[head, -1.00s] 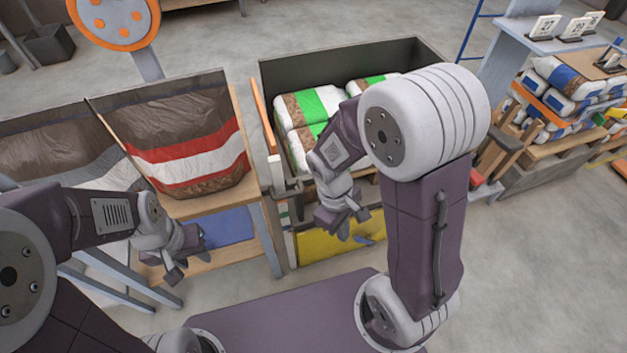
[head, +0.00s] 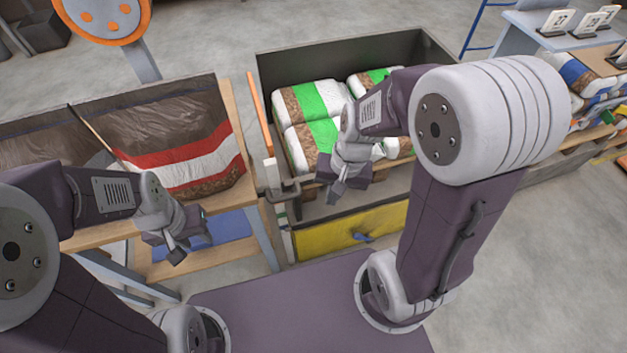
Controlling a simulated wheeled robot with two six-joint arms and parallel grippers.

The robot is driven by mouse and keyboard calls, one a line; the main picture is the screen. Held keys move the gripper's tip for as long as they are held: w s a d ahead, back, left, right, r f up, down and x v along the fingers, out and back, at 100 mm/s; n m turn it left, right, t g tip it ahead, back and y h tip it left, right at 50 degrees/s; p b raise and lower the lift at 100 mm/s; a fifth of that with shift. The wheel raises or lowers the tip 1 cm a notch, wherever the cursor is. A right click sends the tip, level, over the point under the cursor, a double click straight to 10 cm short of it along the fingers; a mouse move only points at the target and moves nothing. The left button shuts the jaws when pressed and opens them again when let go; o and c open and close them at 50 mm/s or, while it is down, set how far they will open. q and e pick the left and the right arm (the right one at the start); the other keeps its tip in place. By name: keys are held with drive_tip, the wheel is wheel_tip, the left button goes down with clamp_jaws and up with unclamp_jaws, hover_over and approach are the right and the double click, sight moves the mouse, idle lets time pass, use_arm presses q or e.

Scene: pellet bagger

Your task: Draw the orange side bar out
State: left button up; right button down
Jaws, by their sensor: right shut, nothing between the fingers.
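The orange side bar (head: 258,112) is a thin strip standing along the left side of the dark open-topped bin (head: 350,50). My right gripper (head: 336,192) is shut and empty, above the bin's front edge and to the right of the bar, apart from it. My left gripper (head: 190,247) is open and empty, low in front of the wooden stand on the left, also apart from the bar. The bar's lower end runs down toward a grey bracket (head: 284,192) at the bin's front left corner.
White, green and brown bags (head: 305,100) lie in the bin. A yellow front panel (head: 330,238) with a blue handle is below. A brown, red and white bag (head: 190,140) stands on the wooden stand at left. A label table (head: 560,35) stands at back right.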

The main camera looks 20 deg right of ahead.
drive_tip(key=w+d+r+m+y+p, duration=0.5)
drive_tip(key=w+m+p, duration=0.5)
drive_tip(key=p, duration=0.6)
drive_tip(key=s+d+m+y+p, duration=0.1)
drive_tip(key=s+d+m+p, duration=0.1)
drive_tip(key=s+m+p, duration=0.1)
drive_tip(key=a+r+b+x, duration=0.1)
drive_tip(key=x, duration=1.2)
drive_tip(key=shift+s+a+g, duration=0.3)
drive_tip(key=shift+s+a, duration=0.15)
drive_tip(key=shift+s, duration=0.1)
drive_tip(key=shift+r, duration=0.15)
